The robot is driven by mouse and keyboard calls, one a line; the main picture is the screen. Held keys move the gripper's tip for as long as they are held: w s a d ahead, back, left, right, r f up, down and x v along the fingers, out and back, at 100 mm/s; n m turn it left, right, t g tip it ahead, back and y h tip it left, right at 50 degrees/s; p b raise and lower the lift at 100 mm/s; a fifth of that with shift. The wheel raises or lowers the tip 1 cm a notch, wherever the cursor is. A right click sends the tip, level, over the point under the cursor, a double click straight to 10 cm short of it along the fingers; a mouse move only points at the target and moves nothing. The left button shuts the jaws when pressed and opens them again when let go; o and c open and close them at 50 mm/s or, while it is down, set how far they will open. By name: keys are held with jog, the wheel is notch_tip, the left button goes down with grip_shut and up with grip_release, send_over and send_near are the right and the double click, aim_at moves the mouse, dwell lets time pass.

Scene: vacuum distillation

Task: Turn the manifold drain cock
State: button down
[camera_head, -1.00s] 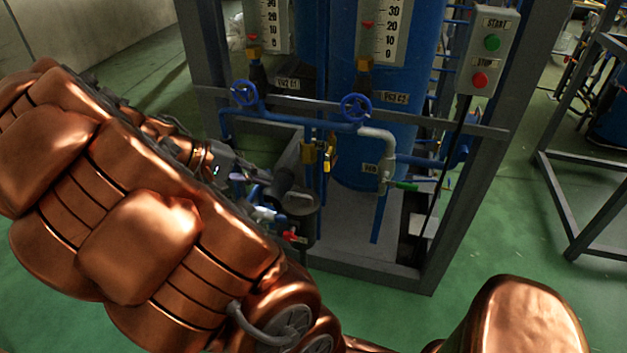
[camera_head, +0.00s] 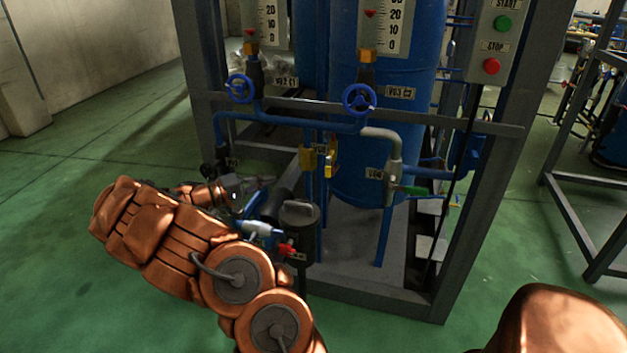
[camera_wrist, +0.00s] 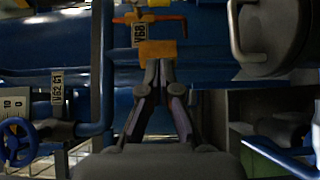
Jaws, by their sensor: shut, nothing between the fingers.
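My gripper (camera_head: 267,181) is shut and empty in front of the rig's lower left, left of the brass fittings (camera_head: 307,158). In the wrist view its closed fingertips (camera_wrist: 159,68) point at a yellow-brass block (camera_wrist: 157,51); I cannot tell whether they touch it. Beyond the block is an orange-red handle (camera_wrist: 150,18) beside a small tag (camera_wrist: 139,34). The head view also shows a green-handled valve (camera_head: 412,190) under the grey elbow and a red handle (camera_head: 287,249) low down. No label reads as the drain cock, so I cannot tell which it is.
Two blue handwheels (camera_head: 359,99) sit on the blue manifold pipe (camera_head: 300,121). The rig's frame post (camera_head: 480,200) rises at right. Green floor is open at left.

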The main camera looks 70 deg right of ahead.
aim_at(328, 167)
dwell(0.3)
jog(key=s+a+b+x, duration=0.1)
jog(key=s+x, duration=0.1)
jog(key=x, duration=1)
jog(key=shift+s, duration=0.3)
jog(key=shift+f, duration=0.1)
jog(key=shift+f+b, duration=0.15)
jog(key=shift+b, duration=0.15)
jog(key=shift+s, duration=0.1)
